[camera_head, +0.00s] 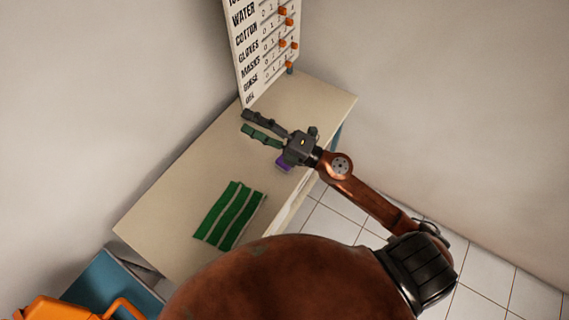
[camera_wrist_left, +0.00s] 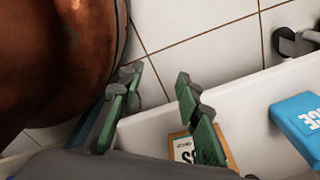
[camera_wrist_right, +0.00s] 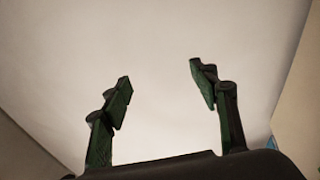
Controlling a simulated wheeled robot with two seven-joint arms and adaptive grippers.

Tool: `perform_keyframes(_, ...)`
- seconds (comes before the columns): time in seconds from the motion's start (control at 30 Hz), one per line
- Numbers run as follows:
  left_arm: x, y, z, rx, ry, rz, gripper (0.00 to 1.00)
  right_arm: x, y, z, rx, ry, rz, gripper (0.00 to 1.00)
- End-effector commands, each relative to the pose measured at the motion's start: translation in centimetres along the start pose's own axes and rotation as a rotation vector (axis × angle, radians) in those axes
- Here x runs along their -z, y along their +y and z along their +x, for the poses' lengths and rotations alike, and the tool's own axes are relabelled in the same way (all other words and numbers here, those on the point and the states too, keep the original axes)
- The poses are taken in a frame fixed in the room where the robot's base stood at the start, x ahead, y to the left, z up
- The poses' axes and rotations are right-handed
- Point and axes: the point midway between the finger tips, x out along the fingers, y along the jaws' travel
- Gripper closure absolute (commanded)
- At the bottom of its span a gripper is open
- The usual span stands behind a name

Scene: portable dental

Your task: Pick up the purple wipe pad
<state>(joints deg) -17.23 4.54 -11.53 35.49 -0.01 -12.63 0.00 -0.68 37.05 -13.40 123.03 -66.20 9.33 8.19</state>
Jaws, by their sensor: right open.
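The purple wipe pad (camera_head: 284,163) lies near the right edge of the table, partly hidden by my right gripper's body. My right gripper (camera_head: 246,121) is over the table, its fingers pointing left and back, beyond the pad. Its fingers are apart and empty, as the right wrist view (camera_wrist_right: 160,72) shows; the pad is not in that view. My left gripper (camera_wrist_left: 157,77) is open with nothing between its fingers, and is not in the head view.
Several green strips (camera_head: 228,215) lie on the pale table (camera_head: 165,220). A sign board (camera_head: 264,50) with orange pegs stands at the back. An orange object (camera_head: 60,309) is at lower left. The left wrist view has a blue block (camera_wrist_left: 300,122) and an orange-edged card (camera_wrist_left: 184,149).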

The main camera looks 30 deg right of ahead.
Motion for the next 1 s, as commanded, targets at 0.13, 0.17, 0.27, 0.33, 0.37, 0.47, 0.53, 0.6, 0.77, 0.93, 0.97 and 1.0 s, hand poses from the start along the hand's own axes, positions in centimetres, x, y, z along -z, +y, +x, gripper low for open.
perform_keyframes(0.13,0.1,0.0,-0.1,0.0,0.002,0.0,0.68,6.9,-3.5,0.7,0.144,0.352,-0.311,0.45)
perform_keyframes(0.17,0.2,0.0,-0.1,0.0,0.002,0.0,0.68,7.8,-4.7,0.3,0.186,0.417,-0.372,0.45)
perform_keyframes(0.27,0.2,0.0,-0.1,0.0,0.003,0.0,0.68,8.9,-9.5,-1.7,0.356,0.613,-0.57,0.45)
perform_keyframes(0.33,0.2,0.0,-0.1,0.0,0.003,0.0,0.68,7.8,-12.9,-3.7,0.499,0.725,-0.697,0.45)
perform_keyframes(0.37,0.2,0.0,-0.1,0.0,0.003,0.0,0.68,7.0,-14.3,-4.7,0.563,0.765,-0.747,0.45)
perform_keyframes(0.47,0.2,0.0,-0.1,0.0,0.004,-0.001,0.68,3.1,-17.6,-7.8,0.777,0.861,-0.884,0.45)
perform_keyframes(0.53,0.2,-0.1,-0.1,0.001,0.004,-0.001,0.68,0.2,-18.9,-9.8,0.911,0.899,-0.955,0.45)
perform_keyframes(0.6,0.3,-0.1,-0.1,0.001,0.004,-0.001,0.68,-2.4,-19.5,-11.4,1.022,0.92,-1.004,0.45)
perform_keyframes(0.77,0.2,-0.1,-0.1,0.001,0.004,-0.001,0.68,-5.8,-20.0,-13.5,1.167,0.932,-1.056,0.45)
perform_keyframes(0.93,0.2,-0.1,0.0,0.001,0.003,-0.001,0.68,-6.2,-21.6,-13.7,1.192,0.936,-1.06,0.45)
perform_keyframes(0.97,0.2,-0.1,0.0,0.001,0.003,-0.001,0.68,-6.2,-21.9,-13.7,1.192,0.936,-1.06,0.45)
perform_keyframes(1.0,0.2,-0.1,0.0,0.001,0.003,-0.001,0.68,-6.2,-22.3,-13.6,1.191,0.935,-1.06,0.45)
